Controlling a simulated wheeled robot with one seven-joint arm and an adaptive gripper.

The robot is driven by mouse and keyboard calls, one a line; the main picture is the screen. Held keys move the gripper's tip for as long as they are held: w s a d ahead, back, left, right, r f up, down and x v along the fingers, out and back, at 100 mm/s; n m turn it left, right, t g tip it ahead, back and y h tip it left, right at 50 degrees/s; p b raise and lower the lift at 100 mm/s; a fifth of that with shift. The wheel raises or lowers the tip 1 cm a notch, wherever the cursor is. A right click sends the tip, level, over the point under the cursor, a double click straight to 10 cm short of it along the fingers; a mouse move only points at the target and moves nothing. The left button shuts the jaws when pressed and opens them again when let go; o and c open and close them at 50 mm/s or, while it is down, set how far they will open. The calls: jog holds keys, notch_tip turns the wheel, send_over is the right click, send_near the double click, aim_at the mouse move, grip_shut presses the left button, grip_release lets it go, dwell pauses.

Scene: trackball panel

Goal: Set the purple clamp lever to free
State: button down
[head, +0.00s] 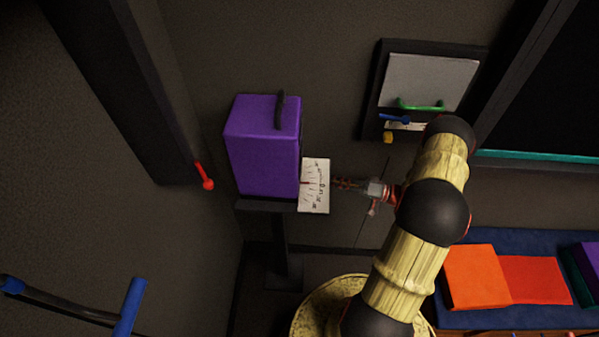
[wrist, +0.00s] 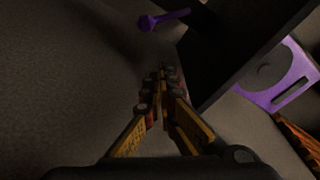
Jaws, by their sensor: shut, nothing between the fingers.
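A purple lever (wrist: 168,18) with a rounded end shows at the top of the wrist view, close to the edge of a dark panel. I take it for the clamp lever; its markings do not show, so its setting is unclear. I cannot make it out in the head view. My gripper (wrist: 160,82) is shut and empty, below the lever in the wrist picture and apart from it. In the head view my gripper (head: 345,184) points left, near a white dial card on the purple box's right side.
The purple box (head: 262,150) with a black handle stands on a dark stand, beside the dial card (head: 316,188). A red lever (head: 205,178) is on the left. A wall panel (head: 428,82) has a green handle. A purple plate (wrist: 280,82) lies right in the wrist view.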

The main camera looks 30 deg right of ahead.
jog(key=w+a+f+b, duration=0.1)
jog(key=w+a+b, duration=0.1)
jog(key=a, duration=0.6)
jog(key=shift+w+a, duration=0.3)
jog(key=shift+w, duration=0.4)
jog(key=shift+s+a+f+m, duration=0.15)
jog(key=shift+f+m, duration=0.3)
jog(key=shift+m, duration=0.35)
jog(key=shift+s+a+f+m+h, duration=0.1)
jog(key=shift+s+f+m+h, duration=0.2)
jog(key=shift+m, duration=0.5)
jog(key=s+f+m, duration=0.1)
jog(key=m, duration=0.1)
jog(key=a+f+m, duration=0.1)
jog(key=m, duration=0.1)
jog(key=shift+s+a+h, duration=0.1)
jog(key=shift+s+h, duration=0.2)
jog(key=shift+s, duration=0.05)
